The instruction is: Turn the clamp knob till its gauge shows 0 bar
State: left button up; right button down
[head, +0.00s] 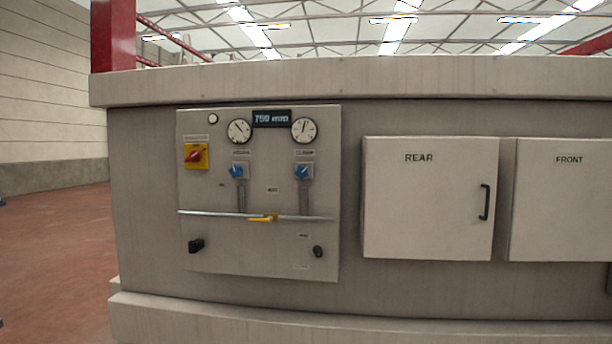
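A grey control panel (258,262) is fixed on the left part of the machine's front. The clamp knob (303,172) is blue and sits at the panel's right side, under a small label. The round white clamp gauge (303,130) is above it; its needle points roughly upward, but its numbers are too small to read. A second blue knob (237,171) sits to the left under another gauge (239,131). Neither of my grippers shows in the head view.
A red and yellow switch (196,156), a dark display (272,118) and a pipe with a yellow lever (263,218) are on the panel. Two black knobs sit low. Closed doors marked REAR (428,205) and FRONT (562,205) are to the right. Open red floor (55,240) lies left.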

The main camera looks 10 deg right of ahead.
aim_at(301, 172)
jog(key=z, duration=0.95)
jog(key=i, duration=1)
jog(key=u, duration=0.05)
